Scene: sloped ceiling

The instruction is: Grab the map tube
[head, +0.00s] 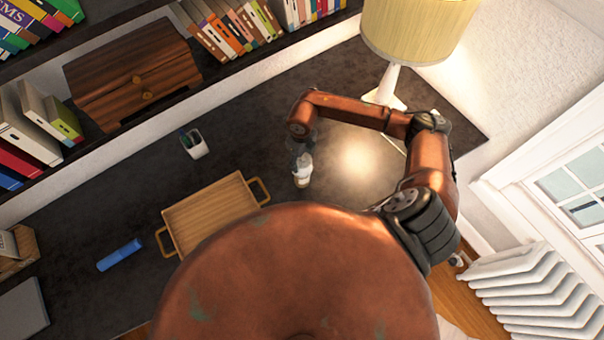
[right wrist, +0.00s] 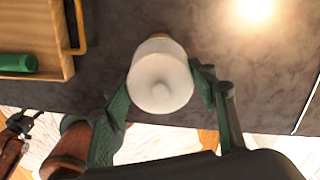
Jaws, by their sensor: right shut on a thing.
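A blue cylinder (head: 119,255), tube-shaped, lies on the dark desk left of the tray in the head view. A green cylinder (right wrist: 18,62) lies at the tray in the right wrist view. I cannot tell which one is the map tube. My right gripper (head: 302,148) is at a white, bottle-like thing (head: 302,176) on the desk's right half. In the right wrist view, the fingers of the right gripper (right wrist: 162,90) are shut around its round white body (right wrist: 160,78). A dark gripper, apparently my left (right wrist: 22,122), shows small at lower left; its jaws are unclear.
A wooden tray (head: 215,205) with handles stands mid-desk, partly hidden by my body. A pen cup (head: 194,145) stands behind it. A lamp (head: 388,88) stands at the back right. Book shelves and a wooden box (head: 135,78) line the wall.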

